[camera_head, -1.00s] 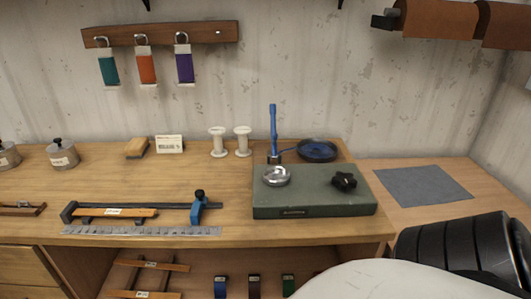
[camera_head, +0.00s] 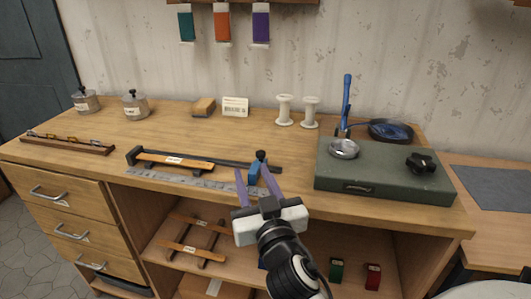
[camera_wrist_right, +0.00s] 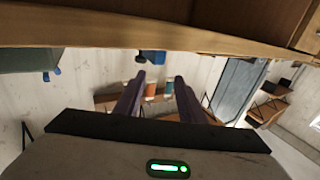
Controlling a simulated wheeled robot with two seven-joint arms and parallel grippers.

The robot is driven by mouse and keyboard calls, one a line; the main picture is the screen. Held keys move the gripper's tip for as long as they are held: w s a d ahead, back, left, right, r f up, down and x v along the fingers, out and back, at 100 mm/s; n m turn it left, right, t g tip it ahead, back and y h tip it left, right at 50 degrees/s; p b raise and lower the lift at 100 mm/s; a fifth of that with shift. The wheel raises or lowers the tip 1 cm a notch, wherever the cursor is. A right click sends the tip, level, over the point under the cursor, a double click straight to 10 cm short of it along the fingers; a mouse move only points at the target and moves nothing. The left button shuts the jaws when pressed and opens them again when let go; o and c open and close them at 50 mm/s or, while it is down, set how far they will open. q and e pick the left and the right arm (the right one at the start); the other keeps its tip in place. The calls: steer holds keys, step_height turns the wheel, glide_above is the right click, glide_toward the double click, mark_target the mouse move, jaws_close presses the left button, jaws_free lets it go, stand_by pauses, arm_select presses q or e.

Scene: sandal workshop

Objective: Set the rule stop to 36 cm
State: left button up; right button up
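The rule lies along the front of the bench: a dark bar (camera_head: 232,162) with a grey scale strip (camera_head: 185,182) in front. The blue stop (camera_head: 254,172), with a black knob (camera_head: 260,155) on top, sits near the bar's right end. In the wrist view the stop (camera_wrist_right: 152,57) shows beyond the open fingertips (camera_wrist_right: 160,77). The scale marks are too small to read. My left gripper is out of view.
A green box (camera_head: 385,178) with a dish and black knob stands right of the rule. White spools (camera_head: 284,110), tins (camera_head: 135,105) and a label card (camera_head: 235,106) stand behind. A shelf with frames (camera_head: 195,238) is below the bench top.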

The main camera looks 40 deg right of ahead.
mark_target(261, 155)
steer(key=shift+s+d+m+g+h, duration=0.3)
steer(key=shift+s+d+m+h, duration=0.1)
steer(key=shift+d, duration=0.2)
steer(key=shift+s+d+m+g+h, duration=0.3)
steer(key=shift+s+d+h, duration=0.1)
steer(key=shift+d, duration=0.2)
steer(key=shift+w+d, duration=0.2)
steer(key=shift+d, duration=0.1)
steer(key=p+x, duration=0.2)
steer(key=x, duration=0.7)
steer(key=shift+w+d, duration=0.1)
steer(key=shift+w, duration=0.15)
steer(key=shift+f, duration=0.1)
jaws_close()
